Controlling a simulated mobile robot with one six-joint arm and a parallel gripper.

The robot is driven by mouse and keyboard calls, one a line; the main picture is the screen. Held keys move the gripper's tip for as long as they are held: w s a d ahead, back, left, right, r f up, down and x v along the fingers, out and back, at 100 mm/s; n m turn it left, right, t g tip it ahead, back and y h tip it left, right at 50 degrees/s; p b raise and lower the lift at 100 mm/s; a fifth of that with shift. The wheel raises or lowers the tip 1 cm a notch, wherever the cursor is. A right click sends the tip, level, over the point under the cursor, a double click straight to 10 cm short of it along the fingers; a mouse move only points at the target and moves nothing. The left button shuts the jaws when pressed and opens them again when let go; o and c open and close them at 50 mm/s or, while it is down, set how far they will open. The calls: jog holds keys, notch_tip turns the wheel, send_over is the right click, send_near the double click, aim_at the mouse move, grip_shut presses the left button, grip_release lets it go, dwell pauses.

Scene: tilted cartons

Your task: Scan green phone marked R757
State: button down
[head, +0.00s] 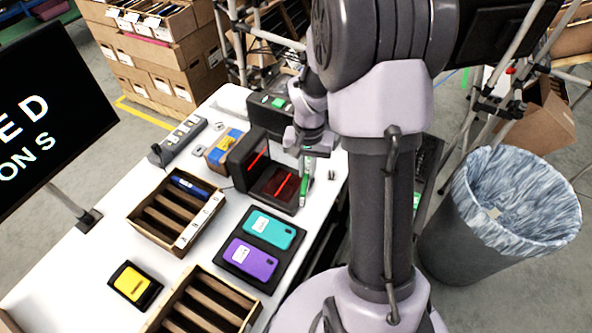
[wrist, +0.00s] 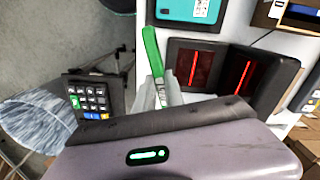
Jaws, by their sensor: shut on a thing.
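My gripper (head: 309,153) is shut on a green phone (head: 305,185), which hangs below the fingers with its narrow edge toward the head camera. The wrist view shows the green phone (wrist: 151,52) edge-on, reaching away from the gripper (wrist: 158,95). The phone's marking cannot be read. A black scanner (head: 238,163) with glowing red lines stands to the left of the phone. In the wrist view the scanner (wrist: 268,80) lies to the phone's right, its red-lit flat plate (wrist: 207,55) close beside it. I cannot tell whether phone and scanner touch.
A teal phone (head: 269,231) and a purple phone (head: 250,259) lie on a black tray (head: 284,264) in front of the scanner. A slotted wooden box (head: 141,226) holds a blue phone (head: 188,186). Another slotted box (head: 246,323) is nearer. A bagged bin (head: 514,208) stands right of the table.

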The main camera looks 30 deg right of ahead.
jog(key=shift+w+d+f, duration=0.1)
jog(key=shift+d+f, duration=0.1)
jog(key=shift+f, duration=0.1)
jog(key=w+a+f+b, duration=0.2)
jog(key=w+f+b, duration=0.1)
jog(key=w+f, duration=0.1)
jog(key=shift+a+f, duration=0.25)
jog(key=shift+a, duration=0.15)
notch_tip(320, 180, up, 5)
jog(key=p, duration=0.3)
